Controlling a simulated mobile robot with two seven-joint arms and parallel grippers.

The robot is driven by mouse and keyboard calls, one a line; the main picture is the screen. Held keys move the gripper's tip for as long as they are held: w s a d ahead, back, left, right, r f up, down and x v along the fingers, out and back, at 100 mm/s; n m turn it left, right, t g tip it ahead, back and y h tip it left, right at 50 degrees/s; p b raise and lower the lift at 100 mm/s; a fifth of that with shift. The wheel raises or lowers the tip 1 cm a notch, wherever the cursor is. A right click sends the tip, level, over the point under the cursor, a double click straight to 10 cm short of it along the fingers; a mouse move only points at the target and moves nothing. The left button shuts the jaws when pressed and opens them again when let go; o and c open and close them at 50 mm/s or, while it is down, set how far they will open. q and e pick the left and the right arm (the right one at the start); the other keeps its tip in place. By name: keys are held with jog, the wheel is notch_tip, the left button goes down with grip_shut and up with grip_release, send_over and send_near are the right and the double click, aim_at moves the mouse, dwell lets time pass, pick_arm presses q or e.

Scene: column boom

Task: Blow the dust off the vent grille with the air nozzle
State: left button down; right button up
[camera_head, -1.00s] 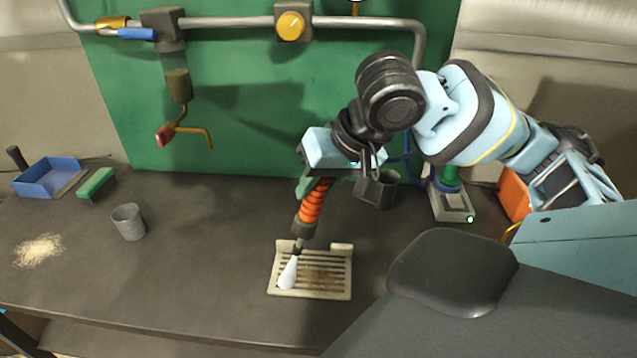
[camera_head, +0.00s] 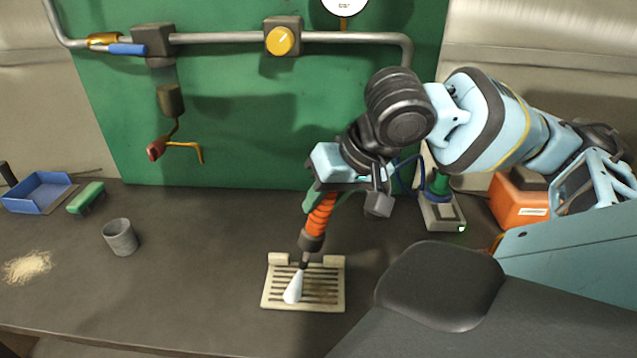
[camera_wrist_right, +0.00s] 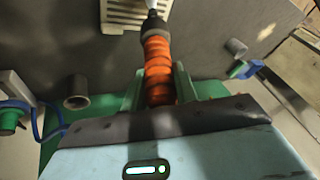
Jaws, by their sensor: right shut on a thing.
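The vent grille (camera_head: 337,272) is a cream slotted plate lying on the bench. Brown dust shows on its right part; its left slots look cleaner. The air nozzle (camera_head: 320,217) has an orange ribbed grip, a dark collar and a thin dark tip. A white cone (camera_head: 293,288) widens from the tip over the left-middle of the grille. My right gripper (camera_head: 311,200) is shut on the orange grip and holds it tilted above the grille. The wrist view shows the orange grip (camera_wrist_right: 158,70) between green fingers, with the grille (camera_wrist_right: 120,14) beyond. My left gripper is not in view.
A grey cup (camera_head: 120,238), a green brush (camera_head: 86,197), a blue tray (camera_head: 38,205) and a pale heap (camera_head: 27,267) are on the left. A grey-based green item (camera_head: 441,215) and an orange box (camera_head: 515,203) stand right. Bench between cup and grille is clear.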

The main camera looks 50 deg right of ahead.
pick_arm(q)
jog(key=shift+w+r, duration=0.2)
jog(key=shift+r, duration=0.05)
pick_arm(e)
jog(key=shift+s+d, duration=0.7)
jog(key=shift+s, duration=0.05)
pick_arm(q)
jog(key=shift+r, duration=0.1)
pick_arm(e)
jog(key=shift+r, duration=0.1)
